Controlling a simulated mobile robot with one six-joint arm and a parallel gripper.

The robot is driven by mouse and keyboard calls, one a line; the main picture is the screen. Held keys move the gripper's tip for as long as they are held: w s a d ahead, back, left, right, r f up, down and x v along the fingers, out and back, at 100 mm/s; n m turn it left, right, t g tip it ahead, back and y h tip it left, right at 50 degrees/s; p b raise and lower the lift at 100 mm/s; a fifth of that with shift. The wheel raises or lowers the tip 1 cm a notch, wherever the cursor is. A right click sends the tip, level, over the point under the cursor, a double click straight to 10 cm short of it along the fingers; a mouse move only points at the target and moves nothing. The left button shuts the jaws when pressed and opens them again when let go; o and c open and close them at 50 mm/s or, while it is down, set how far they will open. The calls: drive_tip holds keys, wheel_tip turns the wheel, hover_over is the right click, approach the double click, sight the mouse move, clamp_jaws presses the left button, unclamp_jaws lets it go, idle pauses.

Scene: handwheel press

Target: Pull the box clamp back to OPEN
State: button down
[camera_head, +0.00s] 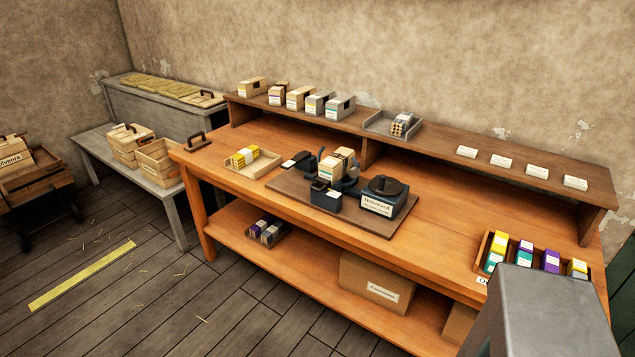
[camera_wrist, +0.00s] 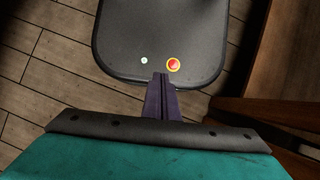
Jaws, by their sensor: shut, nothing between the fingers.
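The dark clamp fixture (camera_head: 326,199) stands on a brown board on the workbench in the head view. A small pale box with a label (camera_head: 334,168) sits among its dark parts. I cannot make out the clamp's lever or its OPEN mark at this size. A black unit with a round top and a white label (camera_head: 380,204) stands just to its right. My gripper (camera_head: 162,80) does not show at the bench; in the wrist view my gripper (camera_wrist: 162,82) has its dark fingers together, empty, over my own base and the floor, away from the clamp.
The workbench (camera_head: 440,215) has a raised shelf with several boxes and cards. A tray of small boxes (camera_head: 253,161) is left of the board; another tray (camera_head: 535,255) is at the right end. Bare benchtop lies between the board and the right tray.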

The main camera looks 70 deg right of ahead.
drive_tip(key=shift+a, duration=0.1)
drive_tip(key=shift+w, duration=0.1)
drive_tip(key=w+d+r+m+t, duration=0.1)
drive_tip(key=w+d+r+m, duration=0.2)
drive_tip(key=w+d, duration=0.45)
drive_tip(key=w+d+r+m+t, duration=0.15)
drive_tip(key=w+d+r, duration=0.25)
drive_tip(key=w+d, duration=0.4)
drive_tip(key=w+d+r+m+t, duration=0.1)
drive_tip(key=w+d+r+m, duration=0.2)
drive_tip(key=d, duration=0.4)
drive_tip(key=w+d+r+m+p, duration=0.1)
drive_tip(key=w+d+r, duration=0.1)
drive_tip(key=d+r, duration=0.4)
drive_tip(key=w+d+r+m+t, duration=0.1)
drive_tip(key=w+d+r+m, duration=0.15)
drive_tip(key=d, duration=0.65)
drive_tip(key=s+d+r+m+h, duration=0.1)
drive_tip(key=s+d+r+m, duration=0.1)
drive_tip(key=d+r, duration=0.7)
drive_tip(key=s+d+r+m+h, duration=0.1)
drive_tip(key=s+d+r+m, duration=0.1)
drive_tip(key=d+r, duration=0.7)
drive_tip(key=s+d+r+m+h+p, duration=0.1)
drive_tip(key=s+d+r+m, duration=0.4)
drive_tip(key=s+d+r, duration=1.1)
drive_tip(key=d+r+h, duration=0.1)
drive_tip(key=d+r, duration=0.1)
drive_tip(key=d, duration=0.2)
drive_tip(key=shift+m, duration=0.3)
